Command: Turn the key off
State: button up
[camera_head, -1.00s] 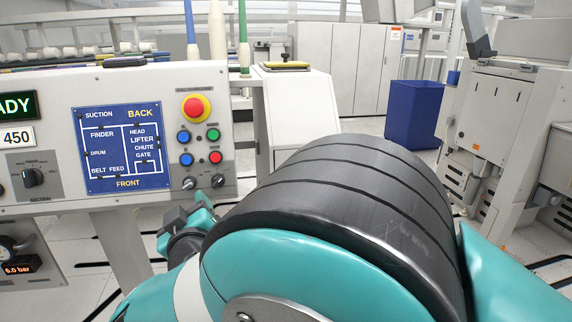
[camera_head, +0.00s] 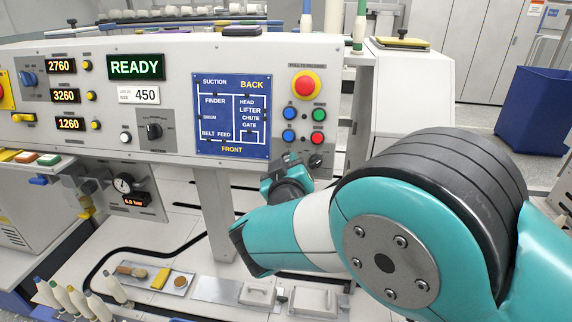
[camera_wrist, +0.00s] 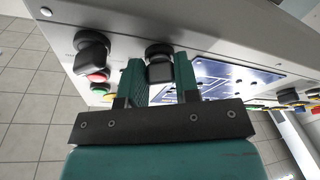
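My gripper (camera_head: 287,168) is at the lower right of the control panel, just below the coloured buttons. In the wrist view its two green fingers (camera_wrist: 158,72) stand either side of a black switch head (camera_wrist: 159,60). They look slightly apart from it, so the gripper appears open; contact is hard to judge. In the head view the gripper largely hides this left switch. A second black switch (camera_head: 316,160) sits to its right, and it also shows in the wrist view (camera_wrist: 92,48). Which way the key points is not clear.
A red emergency button (camera_head: 306,84) and blue (camera_head: 289,136), green and red buttons sit just above the gripper. The blue diagram board (camera_head: 232,115) is to the left. A READY display (camera_head: 136,67) is lit. A shelf with tools lies below.

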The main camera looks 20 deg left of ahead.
jog(key=shift+c, duration=0.5)
jog(key=shift+n, duration=0.4)
jog(key=n+g+y, duration=0.1)
jog(key=n, duration=0.2)
jog(key=shift+d+r, duration=0.1)
jog(key=shift+r, duration=0.05)
jog(key=n+g+p, duration=0.1)
jog(key=n, duration=0.3)
jog(key=shift+r, duration=0.15)
jog(key=n+g+p, duration=0.1)
jog(key=n+p, duration=0.1)
jog(key=n, duration=0.3)
jog(key=shift+n+g, duration=0.3)
